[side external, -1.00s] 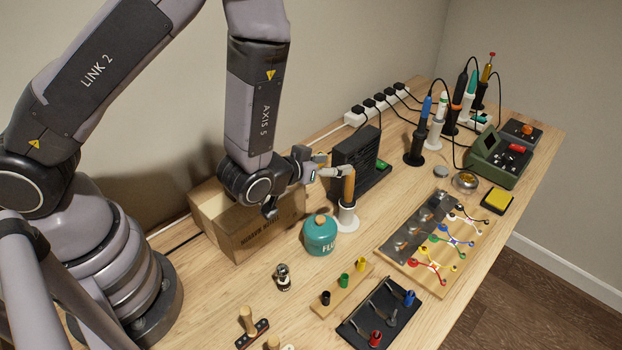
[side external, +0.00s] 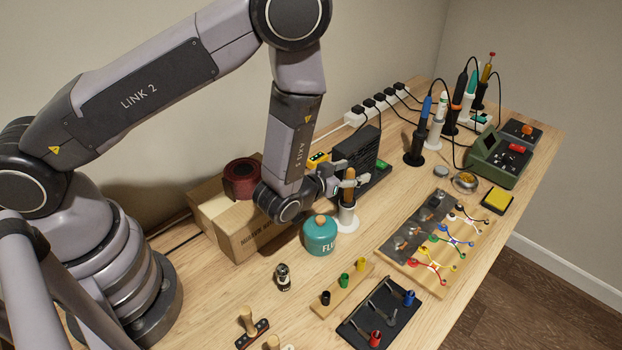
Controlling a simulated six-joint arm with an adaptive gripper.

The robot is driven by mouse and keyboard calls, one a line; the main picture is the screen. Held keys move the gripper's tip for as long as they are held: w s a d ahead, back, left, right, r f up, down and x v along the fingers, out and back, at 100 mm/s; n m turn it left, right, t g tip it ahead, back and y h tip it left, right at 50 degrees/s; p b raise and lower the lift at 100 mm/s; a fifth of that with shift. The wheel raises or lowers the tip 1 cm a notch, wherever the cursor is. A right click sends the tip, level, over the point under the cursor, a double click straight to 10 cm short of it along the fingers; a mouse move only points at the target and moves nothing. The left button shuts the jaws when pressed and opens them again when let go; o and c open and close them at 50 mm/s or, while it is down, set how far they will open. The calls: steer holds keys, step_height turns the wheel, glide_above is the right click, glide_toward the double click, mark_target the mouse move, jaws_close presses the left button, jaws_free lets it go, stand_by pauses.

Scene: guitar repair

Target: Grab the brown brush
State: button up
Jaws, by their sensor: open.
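The brown brush (side external: 349,184) stands upright in a white holder (side external: 347,217) near the middle of the table. Its brown handle shows above the holder; its lower end is hidden inside. My gripper (side external: 352,178) is open at the upper part of the handle, with its fingers around or right beside it. I cannot tell whether a finger touches the handle.
A teal flux jar (side external: 320,238) stands close in front of my gripper. A black box-shaped unit (side external: 357,150) is just behind. A cardboard box (side external: 222,228) with a dark red roll (side external: 242,178) is at the left. Several soldering irons stand at the back right.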

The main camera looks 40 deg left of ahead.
jaws_close()
stand_by(0.3)
